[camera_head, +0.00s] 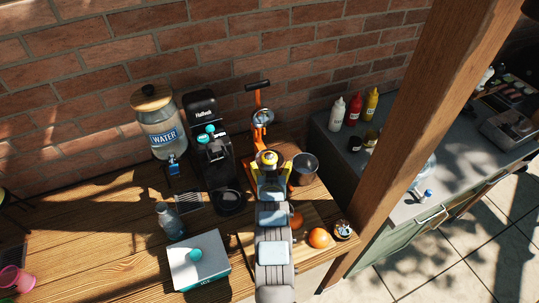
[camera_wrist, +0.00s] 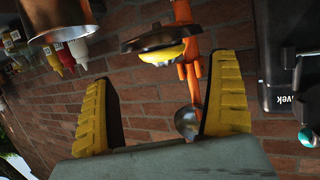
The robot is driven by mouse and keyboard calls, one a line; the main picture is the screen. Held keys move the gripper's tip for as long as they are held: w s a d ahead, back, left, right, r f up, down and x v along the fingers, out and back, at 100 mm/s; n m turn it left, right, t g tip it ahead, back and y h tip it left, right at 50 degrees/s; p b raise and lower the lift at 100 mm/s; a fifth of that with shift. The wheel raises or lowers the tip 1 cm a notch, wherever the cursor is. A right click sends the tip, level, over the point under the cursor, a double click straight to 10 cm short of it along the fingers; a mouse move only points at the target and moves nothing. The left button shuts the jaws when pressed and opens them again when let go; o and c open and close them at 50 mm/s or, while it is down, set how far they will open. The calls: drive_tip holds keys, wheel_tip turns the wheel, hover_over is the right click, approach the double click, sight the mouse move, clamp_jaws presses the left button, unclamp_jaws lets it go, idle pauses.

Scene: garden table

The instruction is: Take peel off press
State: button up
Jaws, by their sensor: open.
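The orange juice press (camera_head: 258,100) stands on the wooden counter against the brick wall, its round metal press cup (camera_head: 263,117) raised. The yellow peel (camera_head: 267,157) sits on the metal dish below that cup. The wrist view appears upside down and shows the peel (camera_wrist: 165,53) against the dark dish (camera_wrist: 160,35), with the metal cup (camera_wrist: 188,122) apart from it. My gripper (camera_wrist: 162,72) is open and empty, its yellow fingers spread to either side, with the peel ahead between them. In the head view my gripper (camera_head: 269,172) is close in front of the press and partly hides it.
A metal cup (camera_head: 305,167) stands just right of the press and a black drinks machine (camera_head: 207,140) just left. Oranges (camera_head: 319,238) lie on the board at the right. A water dispenser (camera_head: 160,128), a bottle (camera_head: 169,220) and a white box (camera_head: 199,264) stand further left.

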sight(269, 160)
drive_tip(key=shift+w+f, duration=0.1)
drive_tip(key=shift+w, duration=0.2)
drive_tip(key=shift+w+a+f+p, duration=0.15)
drive_tip(key=shift+w+p, duration=0.1)
drive_tip(key=shift+w, duration=0.5)
drive_tip(key=shift+w+a+p, duration=0.1)
drive_tip(key=shift+w+p, duration=0.1)
drive_tip(key=shift+w, duration=0.55)
drive_tip(key=shift+x, duration=1.1)
drive_tip(key=shift+s+f, duration=0.1)
drive_tip(key=c, duration=1.3)
